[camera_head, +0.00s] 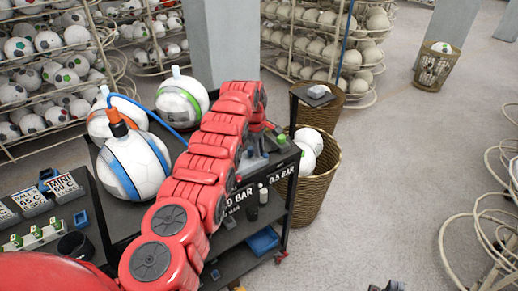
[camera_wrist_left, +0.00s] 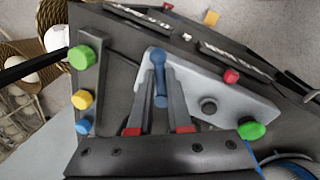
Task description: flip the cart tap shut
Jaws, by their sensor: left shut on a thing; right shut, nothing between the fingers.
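The blue tap lever (camera_wrist_left: 160,86) lies on a pale grey plate (camera_wrist_left: 235,95) on the cart in the left wrist view. My left gripper (camera_wrist_left: 161,72) has its fingers on both sides of the lever and is shut on it. In the head view my red left arm reaches across the cart (camera_head: 240,262), and its gripper is mostly hidden behind the arm at the cart's far right corner. A dark part of my right gripper (camera_head: 388,286) shows at the bottom edge, away from the cart.
Green (camera_wrist_left: 82,58), yellow (camera_wrist_left: 82,99) and red (camera_wrist_left: 231,76) knobs sit near the lever. Several balls, one with an orange fitting and blue hose (camera_head: 140,165), stand on the cart. A wicker basket (camera_head: 313,195) stands beside it. The floor at right is partly clear.

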